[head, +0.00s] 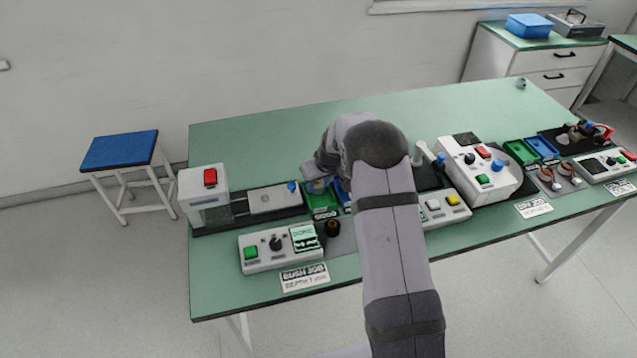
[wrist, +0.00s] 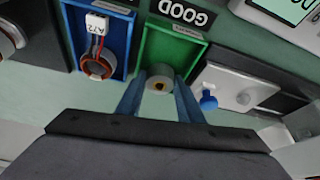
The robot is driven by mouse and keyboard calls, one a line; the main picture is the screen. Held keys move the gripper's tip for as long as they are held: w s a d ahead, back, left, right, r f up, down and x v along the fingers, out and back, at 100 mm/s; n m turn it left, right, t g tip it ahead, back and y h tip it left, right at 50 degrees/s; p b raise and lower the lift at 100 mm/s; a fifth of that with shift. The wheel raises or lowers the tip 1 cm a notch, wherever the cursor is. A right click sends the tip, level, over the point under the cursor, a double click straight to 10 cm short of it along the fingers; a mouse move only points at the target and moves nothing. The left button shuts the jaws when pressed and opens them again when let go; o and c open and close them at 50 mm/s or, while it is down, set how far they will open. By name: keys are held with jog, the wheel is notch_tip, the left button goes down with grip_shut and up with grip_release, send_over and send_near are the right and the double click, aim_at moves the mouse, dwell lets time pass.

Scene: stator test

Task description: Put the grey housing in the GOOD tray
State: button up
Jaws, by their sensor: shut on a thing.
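The grey housing (wrist: 160,76) is a short grey ring with a brownish centre, seen in the wrist view. My gripper (wrist: 160,88) has its blue fingers on both sides of it and is shut on it. The housing overlaps the near end of the green GOOD tray (wrist: 182,50); I cannot tell its height above the tray floor. No other part shows in the visible area of that tray. In the head view the green tray (head: 322,203) lies just below my gripper, and my arm hides part of that area.
A blue tray (wrist: 72,35) beside the green one holds a copper-wound ring (wrist: 98,66) tagged A72. A press fixture with a blue knob (wrist: 208,99) stands close on the other side. A button box (head: 281,247) is at the table's front.

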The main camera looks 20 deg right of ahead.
jog(key=shift+f, duration=0.1)
jog(key=o, duration=1.1)
jog(key=shift+r+b, duration=0.3)
jog(key=shift+r, duration=0.05)
jog(key=shift+o, duration=0.2)
jog(key=b+v, duration=0.1)
jog(key=v, duration=0.5)
jog(key=shift+s+r+b, duration=0.3)
jog(key=shift+w, duration=0.1)
